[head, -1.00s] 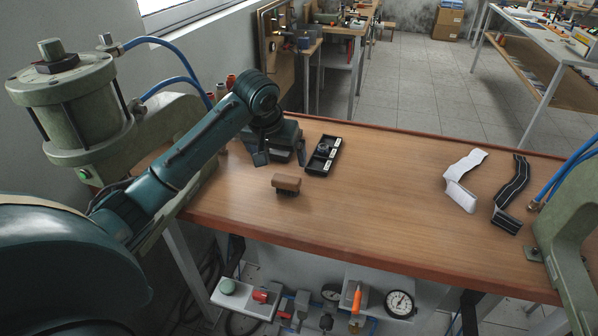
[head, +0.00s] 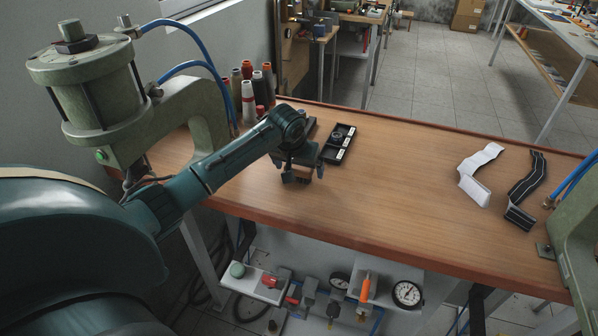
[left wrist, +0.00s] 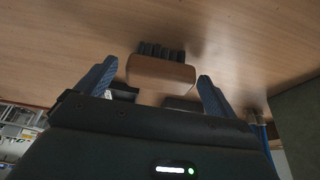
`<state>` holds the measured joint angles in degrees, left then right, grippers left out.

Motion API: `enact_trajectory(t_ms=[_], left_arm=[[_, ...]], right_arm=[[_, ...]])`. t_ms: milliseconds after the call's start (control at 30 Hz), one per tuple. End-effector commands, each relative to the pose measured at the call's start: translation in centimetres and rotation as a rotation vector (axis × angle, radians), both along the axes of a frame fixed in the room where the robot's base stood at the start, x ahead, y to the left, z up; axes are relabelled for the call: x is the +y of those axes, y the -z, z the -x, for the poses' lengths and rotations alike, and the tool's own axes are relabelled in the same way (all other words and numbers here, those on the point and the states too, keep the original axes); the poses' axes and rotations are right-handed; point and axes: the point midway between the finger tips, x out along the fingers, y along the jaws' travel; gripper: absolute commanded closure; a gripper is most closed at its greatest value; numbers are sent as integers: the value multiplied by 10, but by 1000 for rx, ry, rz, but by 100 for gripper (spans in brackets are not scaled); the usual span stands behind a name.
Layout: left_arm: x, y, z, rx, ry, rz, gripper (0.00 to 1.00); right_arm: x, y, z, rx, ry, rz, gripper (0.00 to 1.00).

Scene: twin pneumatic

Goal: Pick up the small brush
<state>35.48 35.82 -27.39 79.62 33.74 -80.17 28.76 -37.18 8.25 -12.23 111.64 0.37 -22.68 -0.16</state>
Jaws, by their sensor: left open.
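The small brush shows in the left wrist view (left wrist: 160,73), with a brown wooden back and dark bristles. It lies on the wooden table. My left gripper (head: 304,178) is open above the table's left part, right at the brush. In the left wrist view the two blue fingertips (left wrist: 157,75) stand apart on either side of the brush, with gaps visible. In the head view the gripper hides most of the brush. My right gripper is not in view.
A black tray (head: 339,144) lies just behind the gripper. Several thread spools (head: 249,98) and a green pneumatic press (head: 95,95) stand at the left. White (head: 476,174) and black (head: 524,190) strips lie at the right. The table's middle is clear.

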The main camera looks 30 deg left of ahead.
Motion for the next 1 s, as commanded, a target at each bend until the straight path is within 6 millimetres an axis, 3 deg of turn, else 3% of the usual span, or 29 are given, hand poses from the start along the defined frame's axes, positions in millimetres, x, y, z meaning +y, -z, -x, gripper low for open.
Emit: enact_trajectory(t_ms=[300,900,1000], left_arm=[[0,5,-2,-1,1,-1,7],[0,5,-2,-1,1,-1,56],[0,4,-2,-2,1,-1,57]], right_arm=[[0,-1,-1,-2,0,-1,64],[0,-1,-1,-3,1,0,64],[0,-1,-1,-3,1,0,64]])
